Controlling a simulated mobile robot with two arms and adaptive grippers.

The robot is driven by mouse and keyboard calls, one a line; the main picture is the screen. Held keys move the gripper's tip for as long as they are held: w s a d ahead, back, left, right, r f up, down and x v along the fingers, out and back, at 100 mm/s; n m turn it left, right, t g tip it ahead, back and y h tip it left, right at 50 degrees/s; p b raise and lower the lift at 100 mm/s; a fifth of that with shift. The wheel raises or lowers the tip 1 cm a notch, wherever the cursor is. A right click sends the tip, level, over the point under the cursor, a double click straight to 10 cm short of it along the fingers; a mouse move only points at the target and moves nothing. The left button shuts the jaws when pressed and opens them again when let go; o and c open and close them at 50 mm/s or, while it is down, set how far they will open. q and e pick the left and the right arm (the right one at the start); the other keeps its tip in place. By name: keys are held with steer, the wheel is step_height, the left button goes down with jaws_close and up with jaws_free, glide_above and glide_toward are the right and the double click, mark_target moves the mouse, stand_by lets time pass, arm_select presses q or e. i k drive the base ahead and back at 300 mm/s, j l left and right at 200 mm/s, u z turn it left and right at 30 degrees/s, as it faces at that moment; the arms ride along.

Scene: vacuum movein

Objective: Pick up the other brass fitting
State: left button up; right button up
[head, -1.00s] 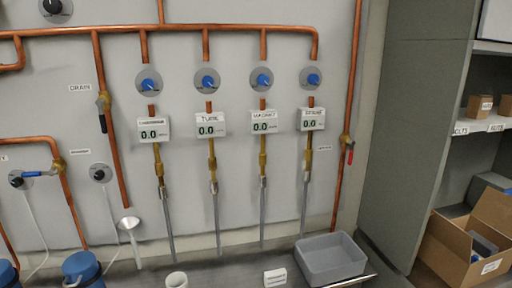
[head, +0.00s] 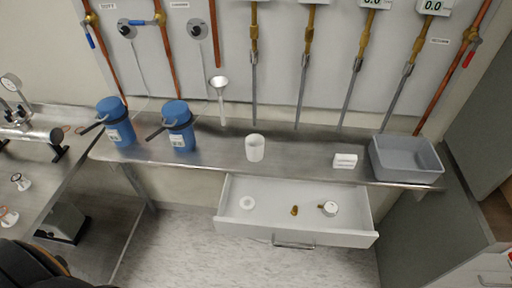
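A small brass fitting (head: 294,210) lies in the open white drawer (head: 290,240), near the middle of its floor. A round white-faced gauge (head: 329,209) with a small brass-coloured stem lies just right of it. A white ring (head: 246,202) lies in the left part of the drawer. Neither of my grippers shows in the head view.
The drawer hangs open under a steel bench. On the bench are two blue flasks (head: 180,130), a white cup (head: 255,148), a white labelled block (head: 345,161) and a grey bin (head: 405,160). A lower steel table (head: 40,170) with metal parts stands at left.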

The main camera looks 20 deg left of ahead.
mark_target(294, 210)
steer(key=j+z, duration=0.35)
steer(key=j, duration=0.25)
steer(key=j+z, duration=0.35)
steer(key=j, duration=0.3)
